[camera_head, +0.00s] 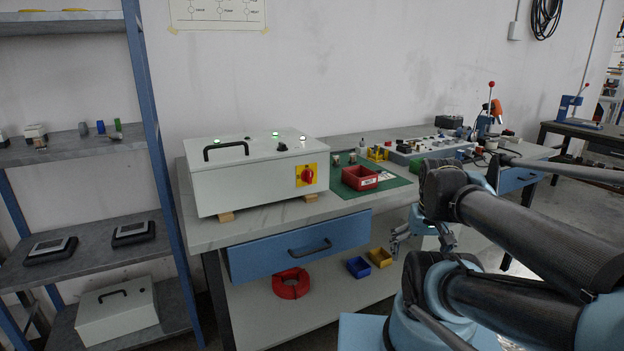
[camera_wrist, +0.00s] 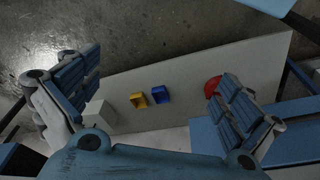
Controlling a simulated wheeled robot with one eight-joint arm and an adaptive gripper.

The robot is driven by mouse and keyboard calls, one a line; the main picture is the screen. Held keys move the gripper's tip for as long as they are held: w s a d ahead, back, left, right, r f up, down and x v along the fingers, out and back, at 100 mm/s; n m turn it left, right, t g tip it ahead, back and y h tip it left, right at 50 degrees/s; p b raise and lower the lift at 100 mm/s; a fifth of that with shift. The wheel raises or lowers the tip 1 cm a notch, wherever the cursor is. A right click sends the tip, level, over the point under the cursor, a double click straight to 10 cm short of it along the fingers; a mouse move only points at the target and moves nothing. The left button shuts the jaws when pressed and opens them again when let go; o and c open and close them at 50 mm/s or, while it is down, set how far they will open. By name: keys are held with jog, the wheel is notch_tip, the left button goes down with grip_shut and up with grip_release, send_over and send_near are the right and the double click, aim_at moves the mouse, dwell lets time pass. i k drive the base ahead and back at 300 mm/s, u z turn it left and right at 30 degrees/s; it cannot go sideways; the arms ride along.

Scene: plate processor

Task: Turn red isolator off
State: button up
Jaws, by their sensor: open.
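The red isolator (camera_head: 307,176) is a red rotary knob on a yellow plate, on the front of a pale grey box (camera_head: 240,185) at its right end. The box sits on wooden blocks on the workbench. My gripper (camera_head: 398,240) is in front of the bench, below and to the right of the isolator and well apart from it. In the wrist view my gripper (camera_wrist: 160,100) is open and empty, its fingers wide apart over the bench's lower shelf. The isolator does not show in the wrist view.
A blue drawer (camera_head: 300,247) lies under the bench top. A red bin (camera_head: 360,178) stands on a green mat right of the box. The lower shelf (camera_wrist: 190,75) holds a yellow bin (camera_wrist: 137,100), a blue bin (camera_wrist: 159,94) and a red coil (camera_head: 291,284). A shelf rack (camera_head: 150,110) stands left.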

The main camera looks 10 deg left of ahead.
aim_at(307, 176)
jog(key=z, duration=1.05)
jog(key=k, duration=2.1)
jog(key=u, duration=1.05)
jog(key=i, duration=1)
jog(key=z, duration=0.05)
